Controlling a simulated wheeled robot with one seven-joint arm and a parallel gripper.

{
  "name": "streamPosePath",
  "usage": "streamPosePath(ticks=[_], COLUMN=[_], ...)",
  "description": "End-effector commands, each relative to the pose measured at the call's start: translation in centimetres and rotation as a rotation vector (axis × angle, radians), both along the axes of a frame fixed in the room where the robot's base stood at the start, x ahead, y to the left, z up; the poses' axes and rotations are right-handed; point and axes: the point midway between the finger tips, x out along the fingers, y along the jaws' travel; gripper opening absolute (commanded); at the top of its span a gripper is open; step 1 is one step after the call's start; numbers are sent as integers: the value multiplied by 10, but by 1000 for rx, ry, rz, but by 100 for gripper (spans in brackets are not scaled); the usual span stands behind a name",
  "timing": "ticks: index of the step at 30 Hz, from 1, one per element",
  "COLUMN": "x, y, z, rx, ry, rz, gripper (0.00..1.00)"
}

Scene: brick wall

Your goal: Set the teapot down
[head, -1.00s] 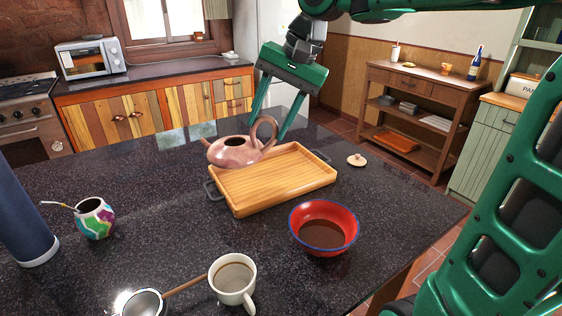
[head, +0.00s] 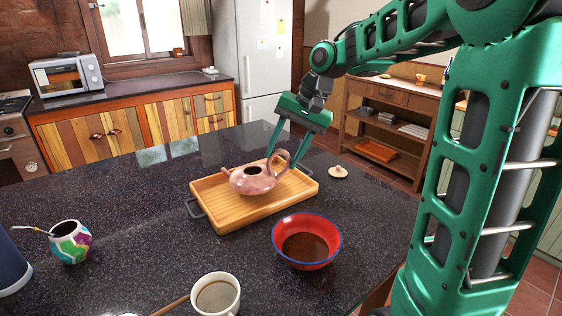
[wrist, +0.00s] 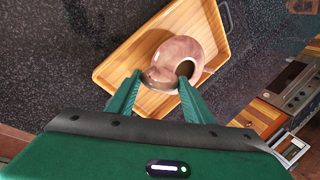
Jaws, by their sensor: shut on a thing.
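The teapot (head: 254,181) is pinkish brown, upright, without its lid, spout to the left and loop handle to the right. My gripper (head: 283,160) is shut on its handle from the back right. The teapot is over the wooden tray (head: 223,219); I cannot tell whether its base touches the tray floor. In the wrist view the teapot (wrist: 178,52) is between and just beyond my fingertips, with the tray (wrist: 120,68) under it. The small lid (head: 338,172) lies on the dark counter, right of the tray.
A red bowl of brown liquid (head: 306,241) stands in front of the tray. A white cup (head: 217,295) is at the front edge and a colourful mate gourd (head: 71,242) at left. The dark counter (head: 130,205) left of the tray is clear.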

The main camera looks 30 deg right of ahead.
Motion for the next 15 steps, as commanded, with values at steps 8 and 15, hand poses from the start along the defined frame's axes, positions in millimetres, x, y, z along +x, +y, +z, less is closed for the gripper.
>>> streamPosePath(ticks=[8,15], x=[0,0], y=[1,1], z=[-22,-22], rx=[0,0], ry=[0,2], rz=[1,1], gripper=[0,65])
